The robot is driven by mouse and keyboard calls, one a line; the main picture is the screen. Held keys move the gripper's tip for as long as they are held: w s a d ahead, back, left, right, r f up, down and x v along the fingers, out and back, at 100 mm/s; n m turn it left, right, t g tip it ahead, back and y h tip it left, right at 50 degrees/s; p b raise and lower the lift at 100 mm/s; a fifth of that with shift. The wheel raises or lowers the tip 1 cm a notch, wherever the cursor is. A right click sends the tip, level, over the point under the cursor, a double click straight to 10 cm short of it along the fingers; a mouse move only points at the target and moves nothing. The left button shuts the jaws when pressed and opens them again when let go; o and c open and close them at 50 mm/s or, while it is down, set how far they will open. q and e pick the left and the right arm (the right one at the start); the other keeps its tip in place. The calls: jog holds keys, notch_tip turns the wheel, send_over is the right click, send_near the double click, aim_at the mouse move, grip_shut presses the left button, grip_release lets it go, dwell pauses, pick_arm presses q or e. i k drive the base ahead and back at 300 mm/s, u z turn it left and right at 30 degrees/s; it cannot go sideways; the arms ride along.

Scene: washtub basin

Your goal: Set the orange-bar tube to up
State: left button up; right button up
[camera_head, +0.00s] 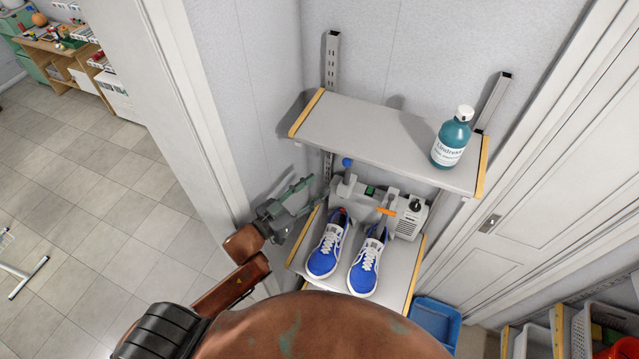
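The grey machine (362,196) stands at the back of the lower shelf, behind a pair of shoes. A short orange bar (386,211) sticks out from its front and looks roughly level, tilted slightly. I cannot make out the tube behind it clearly. The machine also has a lever with a blue ball (347,162), a green switch (370,190) and a black knob (415,205). My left gripper (312,194) is left of the machine, beside the shelf's left edge. Its fingers look apart, with nothing seen between them. My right gripper is out of view.
Blue and white shoes (325,252) (367,267) stand in front of the machine. The upper shelf (370,135) overhangs it and holds a teal bottle (452,140). A wall lies behind, a door (560,190) at right. A blue bin (437,322) is below right. Open floor lies left.

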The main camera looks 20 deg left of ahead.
aim_at(386, 213)
jog(key=k, duration=1)
